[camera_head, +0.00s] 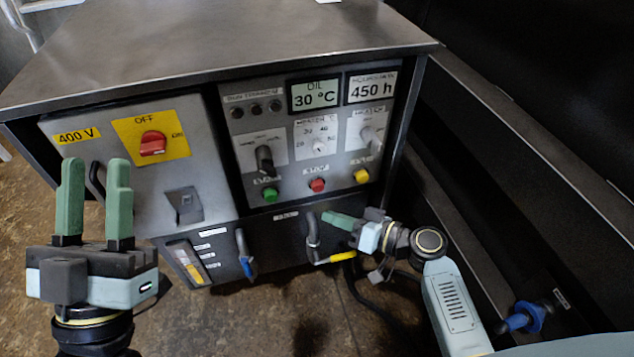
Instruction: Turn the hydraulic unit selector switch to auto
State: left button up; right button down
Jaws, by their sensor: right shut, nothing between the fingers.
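The hydraulic unit is a grey cabinet (215,195) with a control panel on its front. A black selector knob (265,158) sits on a light plate at the panel's left; it points roughly up and down, and its labels are too small to read. A second, grey selector knob (369,137) sits at the right on the heater plate. My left gripper (95,172) is open and empty, upright in front of the cabinet's left door. My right gripper (338,220) is shut and empty, below the panel, near the pipes and apart from the knobs.
A red main switch (152,143) on a yellow plate is on the left door. Green (270,194), red (317,185) and yellow (361,176) buttons lie below the knobs. A blue-handled valve (245,265) and a yellow-handled valve (335,257) stick out below. Dark machinery bounds the right.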

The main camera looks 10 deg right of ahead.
aim_at(264, 161)
jog(key=k, duration=1)
